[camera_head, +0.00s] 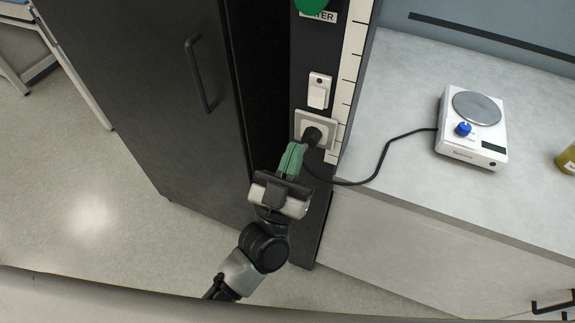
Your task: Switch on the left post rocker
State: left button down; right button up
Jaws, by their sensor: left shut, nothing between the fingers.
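The left post (304,54) is a dark upright column beside the bench. A white rocker switch (318,91) sits on its front face, above a white socket (329,124) with a black plug (312,135) in it. I cannot tell from this angle which way the rocker is tipped. My left gripper (294,147) comes up from below with its green fingers shut and empty. Its fingertips are just below and left of the plug, lower than the rocker. I cannot tell whether they touch the plug. My right gripper is not in view.
A black cable (385,154) runs from the plug across the bench (405,75) to a white hotplate (472,128) with a blue knob. A yellow container (567,160) is at the right edge. A dark cabinet (150,80) with a handle stands left of the post.

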aim_at(315, 103)
pick_arm(q)
jog(key=w, duration=0.2)
jog(key=w+d+r+p, duration=0.1)
jog(key=w, duration=0.1)
jog(key=w+d+r, duration=0.1)
jog(key=w, duration=0.1)
jog(key=shift+w+r, duration=0.1)
jog(key=shift+w+d, duration=0.15)
jog(key=shift+w, duration=0.2)
jog(key=shift+w+d+f+t+b, duration=0.15)
jog(key=shift+f+b, duration=0.15)
jog(key=shift+b, duration=0.25)
jog(key=shift+w+a+f+t+b, duration=0.15)
jog(key=shift+f+b, duration=0.1)
jog(key=shift+b, duration=0.25)
jog(key=shift+d+r+p, duration=0.1)
jog(key=shift+r+p, duration=0.2)
jog(key=shift+p, duration=0.05)
